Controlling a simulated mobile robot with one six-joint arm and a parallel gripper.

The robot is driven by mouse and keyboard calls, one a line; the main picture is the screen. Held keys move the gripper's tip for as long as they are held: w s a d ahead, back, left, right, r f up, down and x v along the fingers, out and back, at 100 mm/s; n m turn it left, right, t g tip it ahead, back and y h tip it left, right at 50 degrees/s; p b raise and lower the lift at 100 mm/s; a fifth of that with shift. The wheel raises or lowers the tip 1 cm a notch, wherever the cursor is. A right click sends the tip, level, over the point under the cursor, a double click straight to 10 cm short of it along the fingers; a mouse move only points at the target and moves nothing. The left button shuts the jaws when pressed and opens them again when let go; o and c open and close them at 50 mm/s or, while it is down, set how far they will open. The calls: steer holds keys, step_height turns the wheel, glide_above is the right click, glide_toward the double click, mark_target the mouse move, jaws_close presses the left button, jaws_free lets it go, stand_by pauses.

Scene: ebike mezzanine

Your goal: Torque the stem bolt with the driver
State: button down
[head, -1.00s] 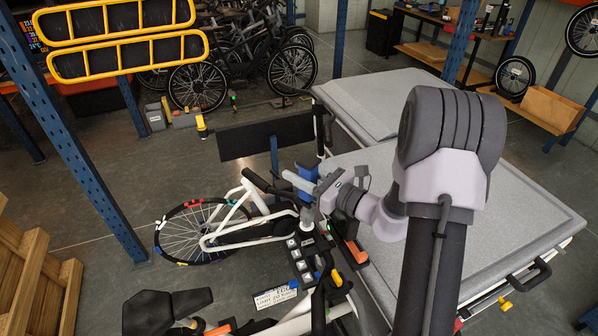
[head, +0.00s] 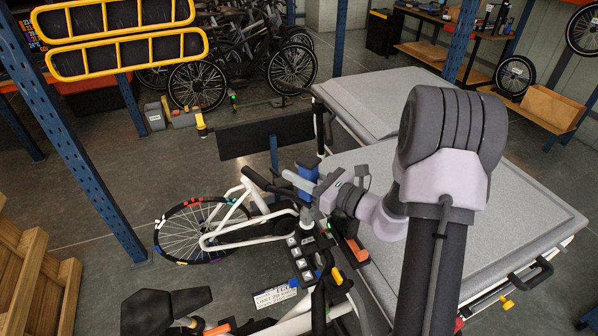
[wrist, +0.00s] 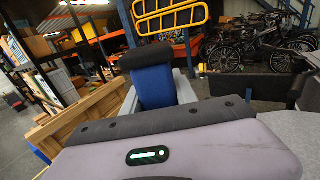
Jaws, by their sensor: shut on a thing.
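My gripper (head: 306,184) is shut on the driver, a blue block-like body (head: 308,171) seen at the end of my arm. In the wrist view the blue driver (wrist: 155,88) with a black top stands upright between the grey fingers. My gripper is above the front part of a white bike (head: 229,226), close to its dark handlebar parts. The stem bolt cannot be made out; the gripper and driver cover that area. Whether the driver's tip touches the bike cannot be told.
A grey-topped bench (head: 480,225) lies to the right under my arm. A narrow tray (head: 303,262) with small parts runs beside the bike. A dark panel (head: 262,136) stands behind. A blue post (head: 90,145) and wooden pallets (head: 32,270) are at left. Open floor lies at the left.

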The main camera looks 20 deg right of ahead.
steer(key=shift+f+b, duration=1.25)
stand_by(2.4)
steer(key=shift+r, duration=0.15)
steer(key=shift+r+p, duration=1.9)
steer(key=shift+r, duration=0.6)
